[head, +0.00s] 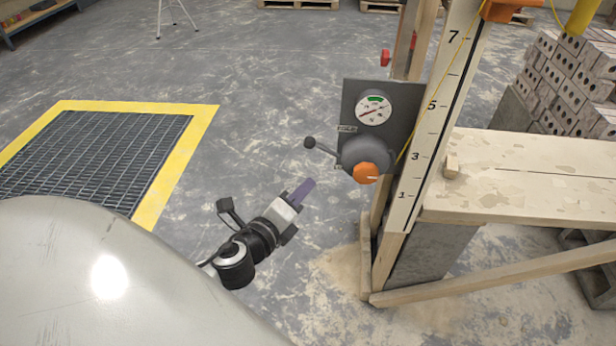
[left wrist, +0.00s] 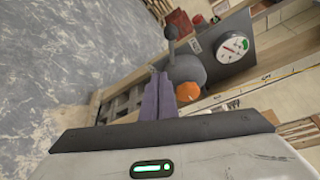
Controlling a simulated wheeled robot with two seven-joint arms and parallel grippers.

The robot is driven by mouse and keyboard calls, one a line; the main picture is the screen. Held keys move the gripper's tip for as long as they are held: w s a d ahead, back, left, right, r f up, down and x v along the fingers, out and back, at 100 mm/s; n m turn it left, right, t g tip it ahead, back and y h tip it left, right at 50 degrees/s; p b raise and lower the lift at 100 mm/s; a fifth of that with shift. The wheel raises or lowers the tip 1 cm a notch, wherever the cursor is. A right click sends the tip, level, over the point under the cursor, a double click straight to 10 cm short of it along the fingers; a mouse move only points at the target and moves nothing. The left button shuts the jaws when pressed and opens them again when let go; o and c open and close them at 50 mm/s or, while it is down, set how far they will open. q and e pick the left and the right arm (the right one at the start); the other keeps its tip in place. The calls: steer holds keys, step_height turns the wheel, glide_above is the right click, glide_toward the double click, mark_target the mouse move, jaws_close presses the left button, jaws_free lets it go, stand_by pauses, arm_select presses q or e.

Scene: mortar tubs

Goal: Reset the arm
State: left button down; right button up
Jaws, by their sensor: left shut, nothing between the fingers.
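My left gripper (head: 309,186) is near the middle of the head view, its purple-grey fingers pointing up and right. The fingers also show in the left wrist view (left wrist: 158,88), closed together with nothing between them. Ahead of them is a dark panel (head: 349,101) on a wooden post. It carries a round gauge (head: 374,108), a grey housing with an orange knob (head: 366,173), and a lever with a dark ball end (head: 310,142). In the head view the fingertips are apart from the lever and knob. My right gripper is not in view.
A numbered scale board (head: 432,125) stands right of the panel. A plank bench (head: 520,180) and a stack of bricks (head: 575,80) are farther right. A yellow-edged floor grate (head: 100,155) lies at the left. The floor between grate and post is clear.

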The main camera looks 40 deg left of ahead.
arm_select(q)
steer(key=shift+s+d+r, duration=0.2)
steer(key=shift+s+r, duration=0.05)
steer(key=shift+s, duration=0.25)
steer(key=s+d+f+n+g+h, duration=0.5)
steer(key=s+d+f+n, duration=1)
steer(key=f+n, duration=0.4)
steer(key=shift+s+d+n+g, duration=0.2)
steer(key=shift+s+n+g, duration=0.1)
steer(key=shift+s+g, duration=0.5)
